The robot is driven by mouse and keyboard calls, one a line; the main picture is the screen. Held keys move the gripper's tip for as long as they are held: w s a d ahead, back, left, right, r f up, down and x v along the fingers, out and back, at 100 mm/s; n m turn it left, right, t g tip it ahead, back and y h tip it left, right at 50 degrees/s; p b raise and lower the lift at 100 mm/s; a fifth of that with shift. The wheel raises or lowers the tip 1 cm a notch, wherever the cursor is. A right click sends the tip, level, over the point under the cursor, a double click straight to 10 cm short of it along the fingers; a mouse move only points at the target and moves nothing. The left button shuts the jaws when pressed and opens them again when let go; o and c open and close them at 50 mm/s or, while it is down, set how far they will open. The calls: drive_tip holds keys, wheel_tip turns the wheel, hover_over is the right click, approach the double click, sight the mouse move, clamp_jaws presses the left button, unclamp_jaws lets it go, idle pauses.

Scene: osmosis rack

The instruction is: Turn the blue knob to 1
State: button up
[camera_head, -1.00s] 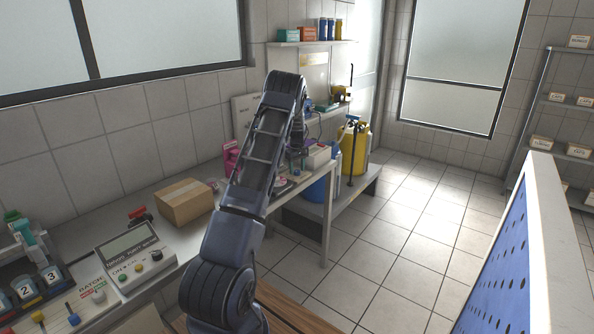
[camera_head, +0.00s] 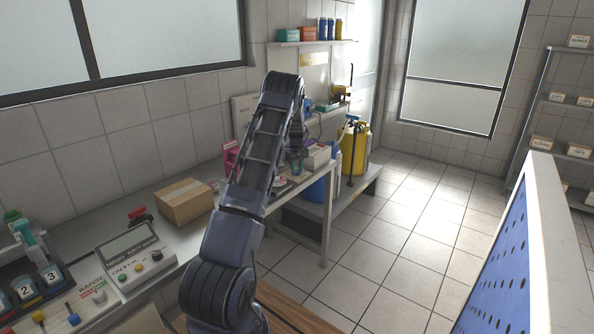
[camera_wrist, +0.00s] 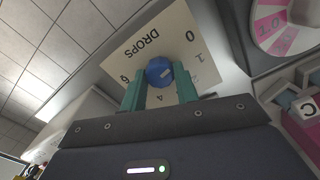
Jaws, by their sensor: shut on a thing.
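The blue knob (camera_wrist: 160,71) sits on a cream panel (camera_wrist: 124,72) marked "DROPS" in the wrist view, with digits around it, among them 1 and 0. My gripper (camera_wrist: 160,86) has its two teal fingers on either side of the knob, shut on it. A pale mark on the knob's face points between the digits; its exact reading is too small to tell. In the head view my arm reaches to the far end of the bench, and the knob and fingertips are hidden or too small there.
A pink and white dial (camera_wrist: 281,22) and pink blocks lie to the right in the wrist view. In the head view a cardboard box (camera_head: 184,202) and a grey console (camera_head: 134,254) stand on the bench. A yellow container (camera_head: 354,150) stands beyond it.

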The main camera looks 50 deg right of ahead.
sight(297, 170)
drive_tip(key=shift+m, duration=3.1)
drive_tip(key=o, duration=1)
drive_tip(key=shift+c, duration=0.2)
drive_tip(key=shift+r, duration=0.1)
wheel_tip(297, 170, up, 11)
